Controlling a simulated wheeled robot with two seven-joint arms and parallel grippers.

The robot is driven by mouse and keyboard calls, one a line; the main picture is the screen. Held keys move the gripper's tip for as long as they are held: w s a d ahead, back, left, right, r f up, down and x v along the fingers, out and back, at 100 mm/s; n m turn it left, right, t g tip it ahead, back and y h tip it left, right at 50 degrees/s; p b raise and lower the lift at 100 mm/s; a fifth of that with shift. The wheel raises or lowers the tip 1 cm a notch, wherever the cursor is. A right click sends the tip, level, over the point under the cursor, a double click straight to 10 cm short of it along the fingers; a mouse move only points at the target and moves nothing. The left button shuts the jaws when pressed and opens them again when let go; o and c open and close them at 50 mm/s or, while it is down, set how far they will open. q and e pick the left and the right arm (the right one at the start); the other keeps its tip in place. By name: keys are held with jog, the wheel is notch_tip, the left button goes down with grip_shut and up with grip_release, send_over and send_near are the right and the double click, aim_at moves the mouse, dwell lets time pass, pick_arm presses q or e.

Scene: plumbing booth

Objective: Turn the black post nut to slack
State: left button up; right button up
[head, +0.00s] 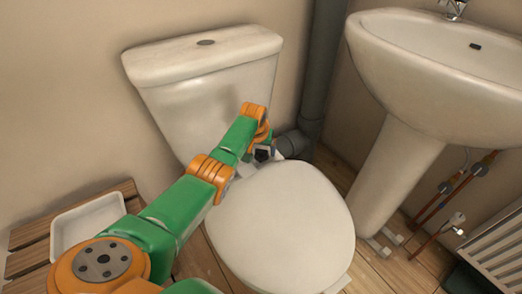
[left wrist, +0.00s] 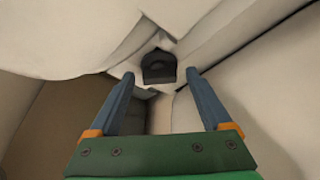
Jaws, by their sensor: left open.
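The black post nut (left wrist: 158,68) shows in the left wrist view as a dark, blocky piece in a recess under pale ceramic, just beyond my fingertips. My left gripper (left wrist: 158,76) is open, with one blue-grey finger towards each side of the nut and visible space between them. No grip on the nut shows. In the head view my green and orange left arm reaches over the toilet to the gap between the cistern (head: 215,95) and the closed lid (head: 282,225). The gripper (head: 258,156) is small and partly hidden there, and I cannot make out the nut. My right gripper is not in view.
A dark grey waste pipe (head: 318,75) runs up the wall right of the cistern. A white tray (head: 87,222) sits on wooden slats at left.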

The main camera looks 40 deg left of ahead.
pick_arm(q)
grip_shut()
jog(key=shift+d+r+n+p, duration=0.1)
jog(key=shift+r+n+p, duration=0.05)
jog(key=shift+n+p, duration=0.4)
jog(key=shift+n, duration=0.35)
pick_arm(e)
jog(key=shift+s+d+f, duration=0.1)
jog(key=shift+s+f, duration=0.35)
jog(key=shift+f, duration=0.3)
pick_arm(q)
grip_release()
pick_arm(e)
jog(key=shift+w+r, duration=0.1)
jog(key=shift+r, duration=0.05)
